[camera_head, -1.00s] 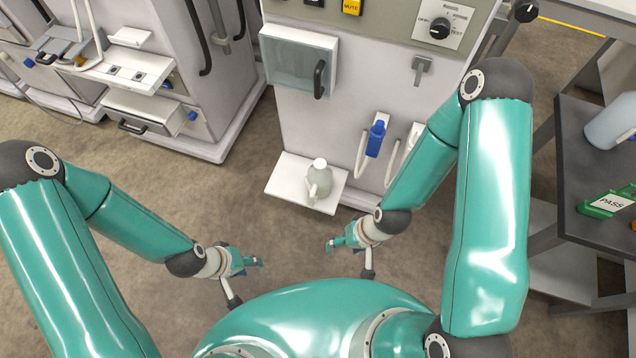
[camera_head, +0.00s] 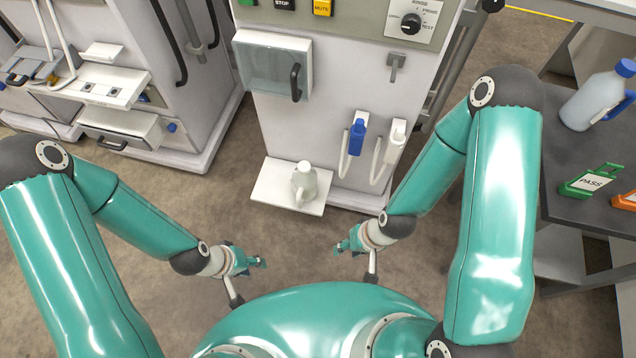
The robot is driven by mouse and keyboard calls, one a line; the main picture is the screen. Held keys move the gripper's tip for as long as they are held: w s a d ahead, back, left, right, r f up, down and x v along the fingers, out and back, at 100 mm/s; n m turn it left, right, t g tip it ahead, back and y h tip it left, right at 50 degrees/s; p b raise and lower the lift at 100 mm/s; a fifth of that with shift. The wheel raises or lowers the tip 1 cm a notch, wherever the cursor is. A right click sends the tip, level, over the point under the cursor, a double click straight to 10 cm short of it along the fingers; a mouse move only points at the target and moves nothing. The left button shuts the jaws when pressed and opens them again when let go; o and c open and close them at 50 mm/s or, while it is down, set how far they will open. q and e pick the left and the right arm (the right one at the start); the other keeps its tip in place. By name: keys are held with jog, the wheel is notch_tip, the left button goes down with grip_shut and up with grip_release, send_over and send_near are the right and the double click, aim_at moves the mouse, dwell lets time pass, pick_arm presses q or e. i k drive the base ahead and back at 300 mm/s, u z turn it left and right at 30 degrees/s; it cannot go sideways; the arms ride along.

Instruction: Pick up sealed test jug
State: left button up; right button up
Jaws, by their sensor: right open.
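A pale translucent jug with a white cap (camera_head: 304,184) stands upright on the low white shelf (camera_head: 266,196) at the front of the machine. A second jug, pale with a blue cap and blue handle (camera_head: 593,100), stands on the dark table at the right. I cannot tell from the picture which one is the sealed test jug. My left gripper (camera_head: 256,262) is low in front of the shelf, apart from the white-capped jug. My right gripper (camera_head: 344,246) is open and empty, in front and to the right of that jug. The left jaws are too small to read.
The machine (camera_head: 330,135) carries a clear-fronted box (camera_head: 273,65), a blue connector (camera_head: 357,135) and a white connector (camera_head: 396,135). A green PASS tag (camera_head: 592,181) and an orange tag (camera_head: 626,200) sit on the dark table (camera_head: 560,215). Floor between is clear.

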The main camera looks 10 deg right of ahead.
aim_at(304, 180)
jog(key=u, duration=0.85)
jog(key=i, duration=0.15)
jog(key=z, duration=2.35)
jog(key=k, duration=0.5)
jog(key=u, duration=0.95)
jog(key=k, duration=0.8)
jog(key=u, duration=0.95)
jog(key=i, duration=1.95)
jog(key=z, duration=0.75)
